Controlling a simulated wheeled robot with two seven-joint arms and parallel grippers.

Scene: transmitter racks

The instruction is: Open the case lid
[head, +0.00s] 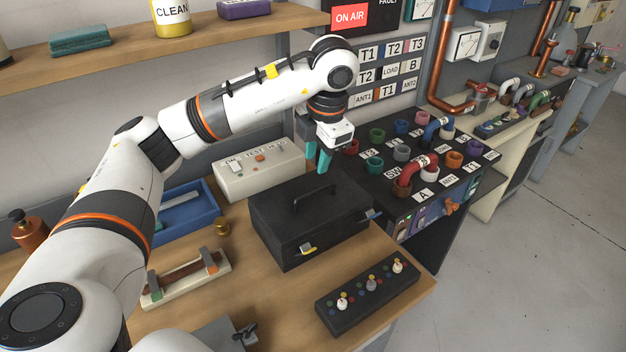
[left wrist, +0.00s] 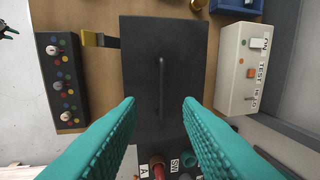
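The black case (head: 300,230) stands on the wooden bench with its lid (head: 275,205) down. A bar handle (head: 315,187) is on top of the lid. A brass-coloured latch (head: 307,249) is on its near face; in the left wrist view a yellow latch piece (left wrist: 93,39) sticks out beyond the case's edge. My left gripper (head: 319,160) is above the far right part of the case. In the left wrist view its teal fingers (left wrist: 158,103) are wide apart, with the handle (left wrist: 161,85) beyond them and nothing between them.
A black knob box (head: 367,290) lies near the bench's front right edge. A white switch box (head: 258,168) stands behind the case, and a blue tray (head: 186,212) is to its left. The black socket panel (head: 420,160) is close on the right. A shelf (head: 130,35) hangs above.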

